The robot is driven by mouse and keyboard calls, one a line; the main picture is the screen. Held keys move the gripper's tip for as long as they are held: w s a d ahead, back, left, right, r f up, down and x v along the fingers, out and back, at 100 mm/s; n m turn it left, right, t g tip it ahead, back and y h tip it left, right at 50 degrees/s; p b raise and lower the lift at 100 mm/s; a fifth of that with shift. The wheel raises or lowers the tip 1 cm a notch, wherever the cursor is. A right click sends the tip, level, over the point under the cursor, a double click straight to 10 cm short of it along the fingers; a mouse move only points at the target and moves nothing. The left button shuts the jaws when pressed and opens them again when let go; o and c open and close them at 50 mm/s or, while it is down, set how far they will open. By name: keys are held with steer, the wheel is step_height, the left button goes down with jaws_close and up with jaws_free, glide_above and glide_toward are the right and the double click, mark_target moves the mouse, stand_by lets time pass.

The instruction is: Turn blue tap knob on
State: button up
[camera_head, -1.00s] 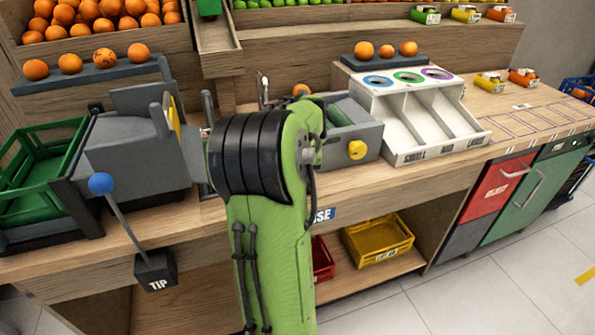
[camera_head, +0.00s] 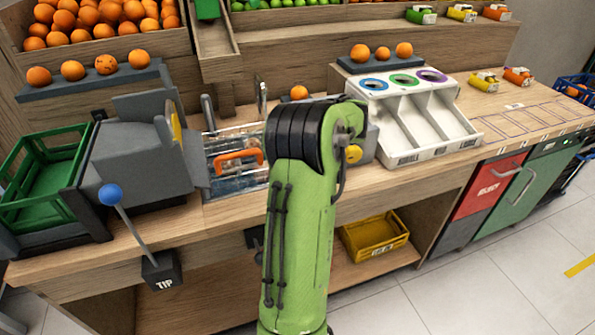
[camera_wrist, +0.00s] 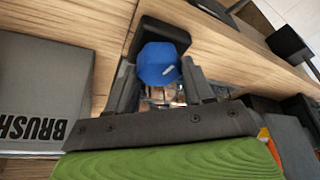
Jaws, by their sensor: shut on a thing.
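The blue tap knob (camera_wrist: 158,63) shows in the wrist view, on a dark block (camera_wrist: 162,32) at the wooden edge. My gripper (camera_wrist: 158,82) has one finger on each side of the knob and is shut on it. The knob's lower part and the contact are partly hidden between the fingers. In the head view my green arm hides the gripper and this knob. Whether the tap is running cannot be told.
A basin (camera_head: 238,180) with an orange-handled tool (camera_head: 238,156) lies left of my arm. A lever with a blue ball (camera_head: 110,194) and TIP label stands left. A grey panel marked BRUSH (camera_wrist: 42,95) is left in the wrist view. A yellow crate (camera_head: 374,236) sits below.

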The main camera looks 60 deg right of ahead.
steer(key=shift+n+y+p, duration=0.4)
steer(key=shift+n+p, duration=0.05)
steer(key=shift+n, duration=0.35)
steer(key=o, duration=1)
steer(key=shift+o, duration=0.2)
steer(key=p+v, duration=0.7)
steer(key=v, duration=0.8)
steer(key=shift+r, duration=0.4)
steer(key=shift+d, duration=0.1)
